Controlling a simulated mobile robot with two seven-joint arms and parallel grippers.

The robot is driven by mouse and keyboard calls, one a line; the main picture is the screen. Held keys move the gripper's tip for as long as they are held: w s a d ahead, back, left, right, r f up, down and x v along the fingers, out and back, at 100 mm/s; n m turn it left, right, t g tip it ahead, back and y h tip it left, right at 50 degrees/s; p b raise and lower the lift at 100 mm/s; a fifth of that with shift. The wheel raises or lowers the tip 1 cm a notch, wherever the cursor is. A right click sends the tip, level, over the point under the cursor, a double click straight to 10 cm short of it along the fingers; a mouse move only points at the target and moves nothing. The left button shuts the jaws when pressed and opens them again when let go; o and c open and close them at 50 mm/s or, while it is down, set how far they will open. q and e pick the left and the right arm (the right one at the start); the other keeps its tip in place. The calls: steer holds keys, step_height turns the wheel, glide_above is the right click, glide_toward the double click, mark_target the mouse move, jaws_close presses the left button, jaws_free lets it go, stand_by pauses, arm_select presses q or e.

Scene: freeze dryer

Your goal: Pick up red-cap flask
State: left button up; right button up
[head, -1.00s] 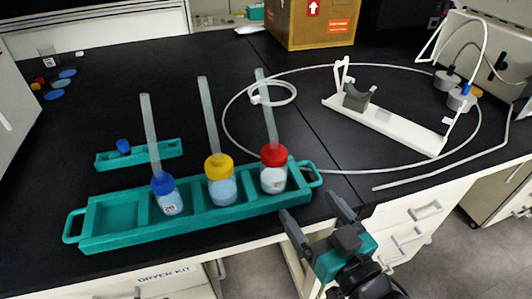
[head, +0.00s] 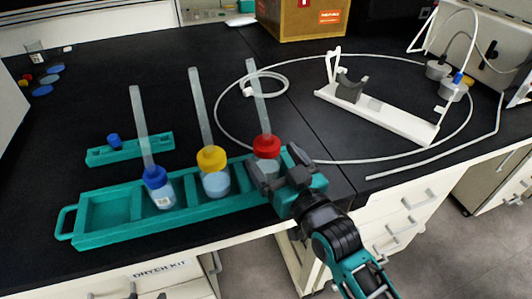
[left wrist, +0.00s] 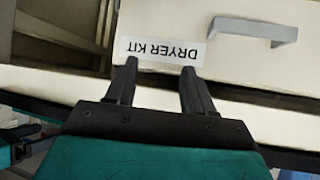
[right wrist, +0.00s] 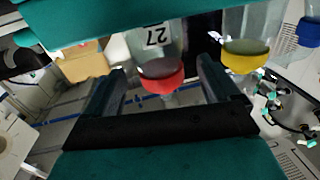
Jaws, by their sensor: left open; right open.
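The red-cap flask (head: 267,146) stands in the right part of the teal rack (head: 92,240), with a clear tube rising from its cap. My right gripper (head: 277,168) is open at the flask, its fingers partly hiding the flask body. In the right wrist view the red cap (right wrist: 162,80) shows between the two spread fingers (right wrist: 162,68), with a gap on each side. The flask's label reads 27 there. My left gripper (left wrist: 158,66) is open and empty in front of a drawer labelled DRYER KIT.
A yellow-cap flask (head: 213,172) and a blue-cap flask (head: 159,187) stand left of the red one in the rack. A small teal tray (head: 130,150) lies behind. A white stand (head: 385,118) and looped tubing (head: 345,162) lie to the right.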

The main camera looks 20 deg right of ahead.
steer(key=shift+w+a, duration=0.15)
steer(key=shift+w, duration=0.8)
steer(key=c, duration=1.5)
steer(key=shift+c, duration=0.4)
steer(key=shift+r, duration=0.15)
